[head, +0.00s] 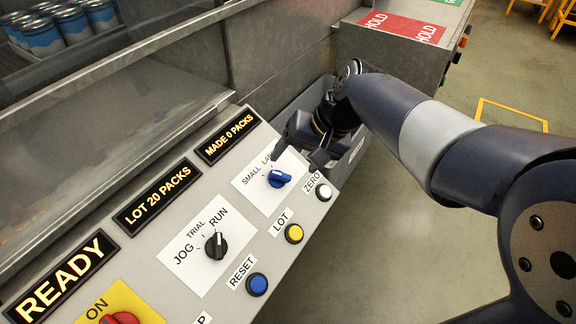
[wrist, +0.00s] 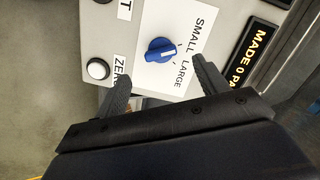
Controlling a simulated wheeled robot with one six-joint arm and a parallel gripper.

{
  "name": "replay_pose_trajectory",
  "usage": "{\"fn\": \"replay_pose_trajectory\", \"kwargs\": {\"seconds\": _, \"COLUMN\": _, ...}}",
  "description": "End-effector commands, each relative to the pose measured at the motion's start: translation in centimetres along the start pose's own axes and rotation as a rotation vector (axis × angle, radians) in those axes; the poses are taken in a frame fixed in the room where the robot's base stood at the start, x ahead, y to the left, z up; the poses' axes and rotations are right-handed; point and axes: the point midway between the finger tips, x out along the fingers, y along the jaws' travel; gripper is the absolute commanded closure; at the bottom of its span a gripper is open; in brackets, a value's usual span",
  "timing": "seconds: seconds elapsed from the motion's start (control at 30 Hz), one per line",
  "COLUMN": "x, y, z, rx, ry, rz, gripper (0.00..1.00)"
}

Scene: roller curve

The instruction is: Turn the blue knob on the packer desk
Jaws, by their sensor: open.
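The blue knob (head: 278,178) sits on a white label plate marked SMALL and LARGE, at the far end of the sloping packer desk panel (head: 190,288).
A black JOG/TRIAL/RUN knob (head: 216,246), white ZERO button (head: 323,192), yellow LOT button (head: 294,233) and blue RESET button (head: 257,284) are nearby. A grey bin (head: 350,158) stands behind my gripper. Floor to the right is open.

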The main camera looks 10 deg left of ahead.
Motion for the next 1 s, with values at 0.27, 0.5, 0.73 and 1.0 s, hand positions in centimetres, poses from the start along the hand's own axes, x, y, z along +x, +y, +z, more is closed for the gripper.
{"fn": "replay_pose_trajectory", "kwargs": {"seconds": 0.27, "x": -3.5, "y": 0.0, "z": 0.0, "rx": 0.0, "ry": 0.001, "rz": 0.001, "gripper": 0.31}}
{"fn": "replay_pose_trajectory", "kwargs": {"seconds": 0.5, "x": -3.8, "y": 0.0, "z": 0.0, "rx": -0.001, "ry": 0.0, "rz": 0.001, "gripper": 0.31}}
{"fn": "replay_pose_trajectory", "kwargs": {"seconds": 0.73, "x": -3.3, "y": 0.0, "z": 0.1, "rx": 0.0, "ry": -0.003, "rz": 0.001, "gripper": 0.31}}
{"fn": "replay_pose_trajectory", "kwargs": {"seconds": 1.0, "x": 0.8, "y": 0.1, "z": 0.1, "rx": 0.0, "ry": -0.006, "rz": 0.001, "gripper": 0.31}}
